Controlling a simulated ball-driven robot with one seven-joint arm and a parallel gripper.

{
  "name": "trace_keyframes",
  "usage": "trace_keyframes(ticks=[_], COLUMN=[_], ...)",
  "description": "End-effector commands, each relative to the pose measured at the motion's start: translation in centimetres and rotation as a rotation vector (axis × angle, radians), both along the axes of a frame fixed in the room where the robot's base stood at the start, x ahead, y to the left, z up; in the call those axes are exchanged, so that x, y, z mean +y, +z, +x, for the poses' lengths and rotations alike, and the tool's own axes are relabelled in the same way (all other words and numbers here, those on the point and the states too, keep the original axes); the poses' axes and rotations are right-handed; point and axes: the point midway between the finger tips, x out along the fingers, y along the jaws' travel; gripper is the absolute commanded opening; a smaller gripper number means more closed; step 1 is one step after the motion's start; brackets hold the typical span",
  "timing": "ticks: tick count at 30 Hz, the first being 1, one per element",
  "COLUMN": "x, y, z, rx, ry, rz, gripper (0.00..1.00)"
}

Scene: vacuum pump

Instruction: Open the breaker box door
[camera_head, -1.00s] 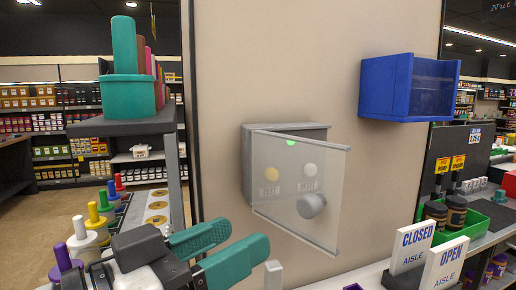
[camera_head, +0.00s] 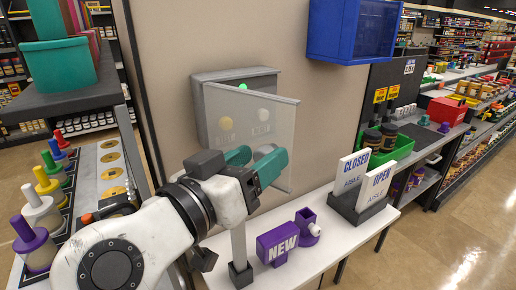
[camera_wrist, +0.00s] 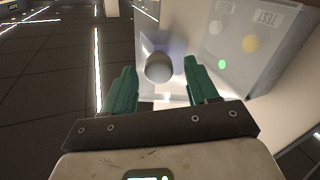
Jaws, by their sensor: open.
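The grey breaker box (camera_head: 197,100) is mounted on the beige wall. Its clear door (camera_head: 285,125) stands partly open, its right edge swung out from the box. A round grey knob on the door is partly hidden by my gripper in the head view; it shows clearly in the wrist view (camera_wrist: 158,67). My gripper (camera_head: 262,156), with teal fingers, is open in front of the door. In the wrist view, the knob appears between the fingertips, and contact cannot be told. Yellow, white and green round marks show through the door.
A blue cabinet (camera_head: 345,30) hangs on the wall at upper right. A shelf with teal boxes (camera_head: 60,75) and coloured bottles stands at left.

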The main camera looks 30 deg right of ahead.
Motion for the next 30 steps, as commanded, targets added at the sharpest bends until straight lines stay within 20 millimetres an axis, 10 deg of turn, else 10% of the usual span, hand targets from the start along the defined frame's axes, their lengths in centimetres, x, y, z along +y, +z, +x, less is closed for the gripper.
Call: trace_keyframes(ticks=[13, 30], x=[-0.92, -0.88], y=[-0.03, -0.01], z=[0.36, 0.38], rx=[0.000, -0.001], ry=[0.001, 0.001], rz=[0.002, 0.001], gripper=[0.57, 0.03])
